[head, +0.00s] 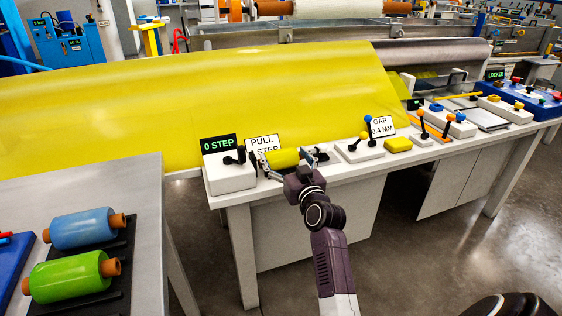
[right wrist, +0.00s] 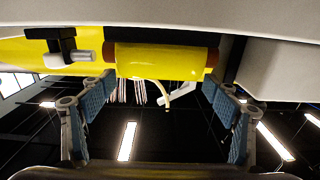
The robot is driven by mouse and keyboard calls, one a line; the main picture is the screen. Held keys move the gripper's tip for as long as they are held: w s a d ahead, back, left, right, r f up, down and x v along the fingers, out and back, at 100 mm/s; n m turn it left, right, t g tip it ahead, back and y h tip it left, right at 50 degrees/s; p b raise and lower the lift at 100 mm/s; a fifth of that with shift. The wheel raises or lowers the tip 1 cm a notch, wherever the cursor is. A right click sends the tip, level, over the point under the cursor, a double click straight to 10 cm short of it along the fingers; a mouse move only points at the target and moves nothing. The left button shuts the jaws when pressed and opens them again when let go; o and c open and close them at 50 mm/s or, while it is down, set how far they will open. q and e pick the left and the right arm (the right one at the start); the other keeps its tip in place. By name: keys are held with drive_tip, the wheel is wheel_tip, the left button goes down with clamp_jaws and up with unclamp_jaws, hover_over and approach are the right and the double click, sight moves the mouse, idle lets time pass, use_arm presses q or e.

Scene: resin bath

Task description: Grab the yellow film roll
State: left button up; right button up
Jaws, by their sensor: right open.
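The yellow film roll (head: 283,158) lies at the front edge of the white machine table, near its left end. In the right wrist view the roll (right wrist: 165,62) shows its brown core ends and lies straight ahead, across the gap between the fingers. My right gripper (head: 289,165) is open, with one finger toward each end of the roll. In the right wrist view the blue-padded fingers (right wrist: 159,88) are spread wide with nothing clamped between them. I cannot tell whether the fingertips touch the roll. My left gripper is not in view.
The white table (head: 230,200) carries a "0 STEP" box (head: 228,172), a "PULL STEP" sign (head: 262,146), levers (head: 366,130) and a yellow block (head: 398,145). A blue roll (head: 85,230) and a green roll (head: 68,277) lie on a black rack at the left. A yellow sheet (head: 200,105) stretches behind.

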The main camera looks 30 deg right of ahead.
sight(282, 153)
drive_tip(key=shift+x, duration=1.55)
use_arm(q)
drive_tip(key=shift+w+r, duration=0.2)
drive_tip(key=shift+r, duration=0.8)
use_arm(e)
drive_tip(key=shift+f, duration=0.1)
drive_tip(key=c, duration=1.2)
